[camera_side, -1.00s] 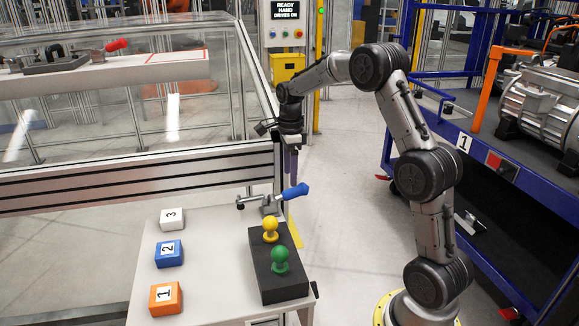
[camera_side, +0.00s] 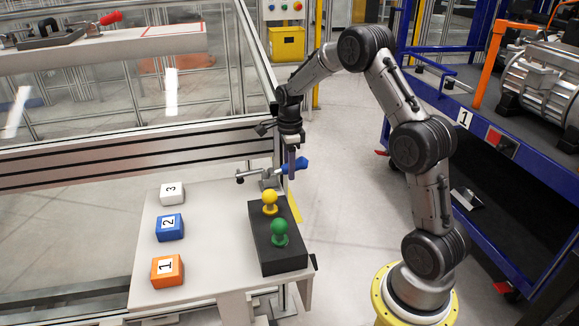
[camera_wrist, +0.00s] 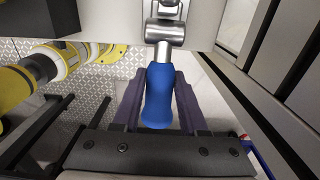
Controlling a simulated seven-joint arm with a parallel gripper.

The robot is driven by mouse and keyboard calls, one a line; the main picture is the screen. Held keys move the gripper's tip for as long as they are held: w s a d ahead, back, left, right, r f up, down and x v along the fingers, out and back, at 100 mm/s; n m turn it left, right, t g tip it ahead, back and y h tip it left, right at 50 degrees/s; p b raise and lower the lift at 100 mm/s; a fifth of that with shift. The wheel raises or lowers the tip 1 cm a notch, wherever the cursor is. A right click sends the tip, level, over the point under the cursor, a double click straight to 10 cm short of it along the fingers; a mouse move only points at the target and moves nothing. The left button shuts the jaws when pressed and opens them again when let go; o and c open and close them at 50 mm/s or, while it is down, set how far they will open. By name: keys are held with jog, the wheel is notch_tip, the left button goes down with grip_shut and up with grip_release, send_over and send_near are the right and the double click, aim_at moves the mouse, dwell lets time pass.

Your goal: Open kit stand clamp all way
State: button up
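The kit stand clamp (camera_side: 266,180) sits at the back edge of the white kit stand. Its metal arm points left and lies about level. Its blue handle (camera_side: 300,165) sticks out to the right, slightly raised. My gripper (camera_side: 291,176) points down at the handle, its purple fingers overlapping it in the side view. In the wrist view, the blue handle (camera_wrist: 159,98) lies between the two fingers of my gripper (camera_wrist: 160,92), one on each side. The fingers look apart; whether they touch the handle I cannot tell.
The kit stand (camera_side: 210,258) holds orange, blue and white numbered blocks and a black block (camera_side: 279,260) with yellow and green knobs. An aluminium-framed table (camera_side: 130,170) stands behind at left. A blue cart (camera_side: 470,150) is at right. A yellow cylindrical part (camera_wrist: 40,70) shows in the wrist view.

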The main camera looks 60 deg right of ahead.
aim_at(283, 168)
jog(key=c, duration=0.3)
jog(key=shift+w+a+r, duration=0.2)
jog(key=shift+w+r, duration=0.05)
jog(key=shift+r, duration=0.4)
jog(key=shift+c, duration=0.2)
jog(key=shift+w+a+r, duration=0.45)
jog(key=shift+a+r, duration=0.05)
jog(key=shift+r, duration=0.2)
jog(key=shift+w+a+r, duration=0.45)
jog(key=shift+w+a, duration=0.3)
jog(key=shift+w, duration=0.05)
jog(key=shift+w+a, duration=0.65)
jog(key=shift+a, duration=0.05)
jog(key=o, duration=0.9)
